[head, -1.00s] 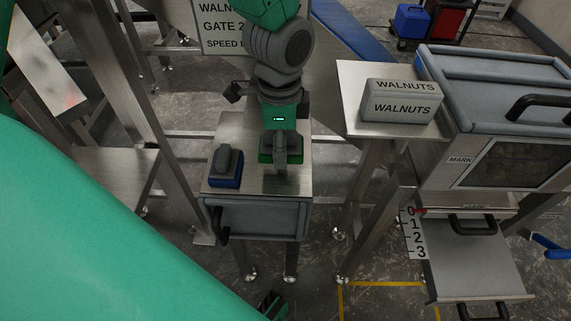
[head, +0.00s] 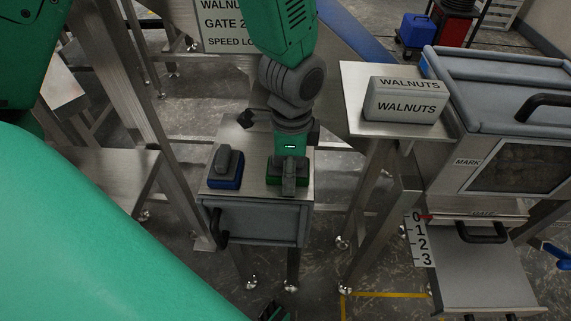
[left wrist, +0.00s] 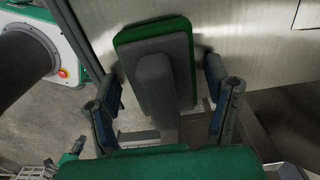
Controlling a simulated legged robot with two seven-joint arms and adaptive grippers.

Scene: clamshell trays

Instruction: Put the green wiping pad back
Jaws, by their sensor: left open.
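The green wiping pad (head: 273,181) has a dark grey upper block and handle. It appears to rest on the right part of the small steel stand's top (head: 260,192). My left gripper (head: 289,163) is directly over it, and its fingers are hard to make out in the head view. In the left wrist view, the pad (left wrist: 136,31) lies between the spread fingers of the gripper (left wrist: 163,78), with visible gaps on both sides of its grey handle. A blue pad (head: 226,182) with a grey handle sits to its left on the same top.
A grey box (head: 254,221) hangs under the stand's top. To the right, a raised steel shelf (head: 361,123) holds a grey WALNUTS block (head: 404,106). A grey machine (head: 490,125) with an open drawer stands farther right. Steel posts (head: 128,90) rise to the left.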

